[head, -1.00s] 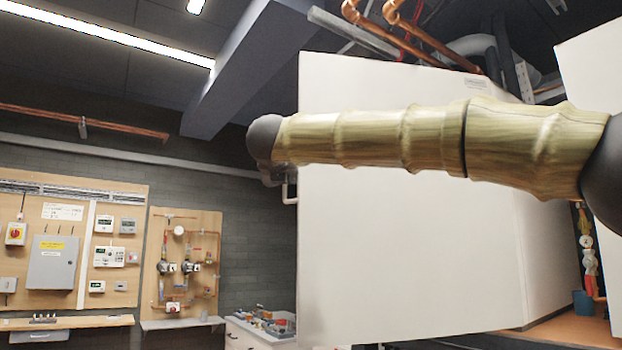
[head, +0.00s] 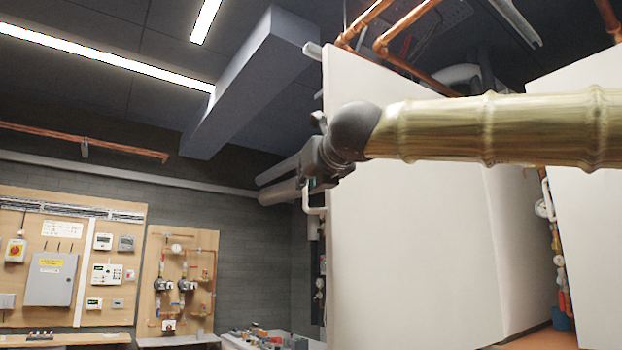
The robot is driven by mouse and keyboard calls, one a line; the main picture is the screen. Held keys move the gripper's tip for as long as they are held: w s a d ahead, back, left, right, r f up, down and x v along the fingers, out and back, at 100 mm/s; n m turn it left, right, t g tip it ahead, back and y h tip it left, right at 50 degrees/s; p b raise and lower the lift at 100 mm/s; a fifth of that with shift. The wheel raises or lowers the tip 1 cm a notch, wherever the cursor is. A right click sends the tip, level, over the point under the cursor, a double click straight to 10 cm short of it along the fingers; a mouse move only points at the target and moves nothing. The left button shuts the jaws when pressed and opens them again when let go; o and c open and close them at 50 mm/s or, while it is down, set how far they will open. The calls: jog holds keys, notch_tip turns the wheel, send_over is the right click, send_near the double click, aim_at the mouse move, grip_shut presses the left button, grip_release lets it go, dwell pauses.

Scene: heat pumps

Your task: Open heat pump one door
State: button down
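A large white door panel (head: 415,240) fills the right half of the head view, with a side face (head: 515,240) visible at its right. I take it for the heat pump one door; no label is readable now. A white bar handle (head: 306,198) shows at the panel's left edge. My gripper (head: 312,178) is dark and sits at that edge, over the top of the handle. Its fingers are small and partly hidden, so I cannot tell whether they are closed on the handle. My arm crosses in front of the panel.
Another white panel (head: 585,210) stands at the right, with a gap showing gauges and pipes. Dark pipework (head: 318,270) shows left of the door edge. Copper pipes (head: 400,35) run overhead. Wall boards and a bench (head: 265,342) stand further left.

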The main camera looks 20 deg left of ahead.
jog(key=shift+d+f, duration=0.1)
jog(key=shift+f, duration=0.25)
jog(key=c, duration=1.8)
grip_release()
jog(key=shift+c, duration=0.2)
jog(key=v, duration=1.1)
jog(key=shift+s+d, duration=0.25)
jog(key=shift+d, duration=0.05)
